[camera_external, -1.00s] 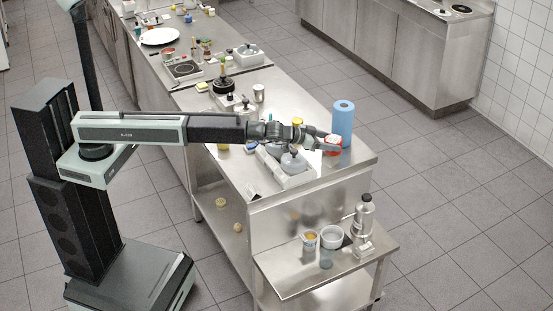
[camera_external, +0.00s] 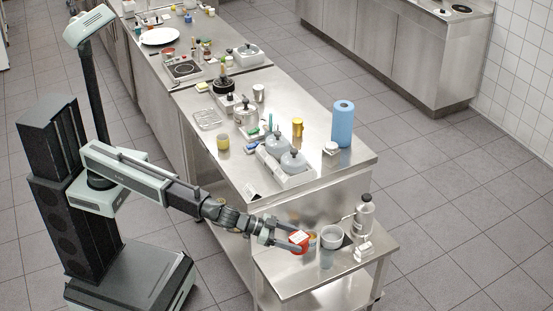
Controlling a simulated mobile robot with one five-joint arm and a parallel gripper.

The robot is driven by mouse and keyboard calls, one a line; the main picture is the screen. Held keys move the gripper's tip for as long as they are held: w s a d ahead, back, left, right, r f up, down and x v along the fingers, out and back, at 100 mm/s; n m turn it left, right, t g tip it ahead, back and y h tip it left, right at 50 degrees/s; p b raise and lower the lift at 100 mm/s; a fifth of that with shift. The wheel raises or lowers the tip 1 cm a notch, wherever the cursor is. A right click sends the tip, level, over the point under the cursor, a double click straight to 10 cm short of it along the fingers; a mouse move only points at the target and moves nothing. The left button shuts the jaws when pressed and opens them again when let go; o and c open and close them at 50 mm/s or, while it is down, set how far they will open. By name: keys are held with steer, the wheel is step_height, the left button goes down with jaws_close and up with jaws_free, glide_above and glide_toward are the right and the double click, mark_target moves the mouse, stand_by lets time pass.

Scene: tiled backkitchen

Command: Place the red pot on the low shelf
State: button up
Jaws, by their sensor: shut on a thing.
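My gripper (camera_external: 281,236) is shut on the red pot (camera_external: 298,242), a small red thing with a pale top. The pot is at the left part of the low shelf (camera_external: 290,284), a steel ledge at the end of the counter. I cannot tell whether the pot touches the shelf or hangs just above it.
On the low shelf a white cup (camera_external: 332,237) stands just right of the pot, and a metal bottle (camera_external: 364,217) stands farther right. The shelf's front left part is clear. The counter above holds a blue roll (camera_external: 342,124) and grey-lidded pans (camera_external: 293,162).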

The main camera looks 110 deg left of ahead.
steer(key=s+a+f+n+g+y+b, duration=0.4)
steer(key=s+a+f+n+y+b, duration=0.4)
steer(key=s+f+b, duration=0.5)
steer(key=shift+m+h, duration=0.5)
steer(key=shift+m, duration=0.1)
steer(key=f+b, duration=0.3)
steer(key=w+f+b, duration=0.1)
steer(key=f+b, duration=0.2)
steer(key=f, duration=0.1)
steer(key=w+f+b, duration=0.1)
steer(key=f+b, duration=0.2)
steer(key=f, duration=0.1)
steer(key=shift+a, duration=0.3)
steer(key=shift+r, duration=0.25)
steer(key=shift+f, duration=0.2)
steer(key=o, duration=1.7)
steer(key=shift+r, duration=0.1)
